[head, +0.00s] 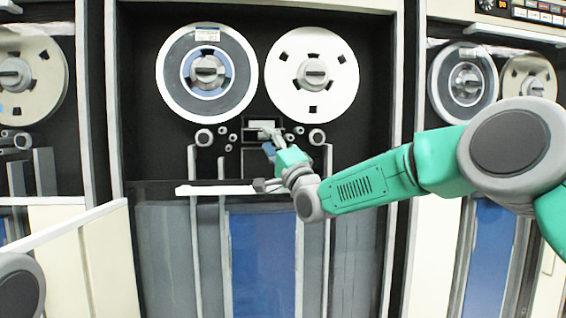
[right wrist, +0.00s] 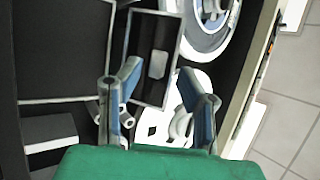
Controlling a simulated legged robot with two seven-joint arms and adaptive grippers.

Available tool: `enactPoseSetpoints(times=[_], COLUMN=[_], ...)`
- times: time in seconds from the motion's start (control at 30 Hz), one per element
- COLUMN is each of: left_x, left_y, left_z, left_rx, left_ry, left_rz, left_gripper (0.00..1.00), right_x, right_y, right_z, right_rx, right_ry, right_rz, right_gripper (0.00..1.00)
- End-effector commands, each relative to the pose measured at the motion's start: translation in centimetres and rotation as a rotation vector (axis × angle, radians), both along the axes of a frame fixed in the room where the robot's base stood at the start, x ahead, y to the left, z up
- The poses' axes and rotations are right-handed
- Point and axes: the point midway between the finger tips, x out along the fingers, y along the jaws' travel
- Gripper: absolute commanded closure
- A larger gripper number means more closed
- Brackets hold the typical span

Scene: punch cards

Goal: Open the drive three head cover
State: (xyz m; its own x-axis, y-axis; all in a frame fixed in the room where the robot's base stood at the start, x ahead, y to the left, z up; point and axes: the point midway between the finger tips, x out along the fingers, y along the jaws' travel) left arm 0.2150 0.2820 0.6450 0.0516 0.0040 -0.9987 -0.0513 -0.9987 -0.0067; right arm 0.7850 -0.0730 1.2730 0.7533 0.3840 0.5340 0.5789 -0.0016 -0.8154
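The middle tape drive carries a small framed rectangular head unit (head: 264,123) between and below its two reels. In the right wrist view it is a dark, pale-edged box (right wrist: 143,84) with a light block inside. I cannot tell whether its cover is open or shut. My right gripper (head: 267,143) is at the lower edge of this unit and hides part of it. The right wrist view shows the gripper (right wrist: 160,70) open, its two blue-padded fingers apart with nothing between them. Whether a finger touches the unit is unclear. My left gripper is out of view.
A grey-blue reel (head: 207,72) and a white reel (head: 312,73) sit above the unit. Small rollers (head: 317,137) flank it closely. A pale horizontal bar (head: 215,190) crosses below. Similar drives stand left and right.

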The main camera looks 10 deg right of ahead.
Motion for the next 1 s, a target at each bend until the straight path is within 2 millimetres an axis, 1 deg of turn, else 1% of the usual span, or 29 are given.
enactPoseSetpoints(times=[0.3,0.5,0.7,0.93,1.0], left_x=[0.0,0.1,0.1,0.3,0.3], left_y=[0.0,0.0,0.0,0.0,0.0], left_z=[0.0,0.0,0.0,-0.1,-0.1], left_rx=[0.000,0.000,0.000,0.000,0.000], left_ry=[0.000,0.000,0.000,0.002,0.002], left_rz=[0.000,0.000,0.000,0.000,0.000], left_gripper=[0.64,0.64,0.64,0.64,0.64], right_x=[-4.4,-6.3,-6.9,-6.9,-6.9], right_y=[-2.2,-3.2,-3.4,-3.4,-3.4], right_z=[-3.4,-4.8,-5.2,-5.3,-5.8], right_rx=[0.000,-0.002,-0.002,-0.002,-0.009], right_ry=[0.006,0.004,0.003,0.003,0.012], right_rz=[0.001,0.001,0.001,0.001,-0.001], right_gripper=[0.67,0.67,0.67,0.67,0.67])
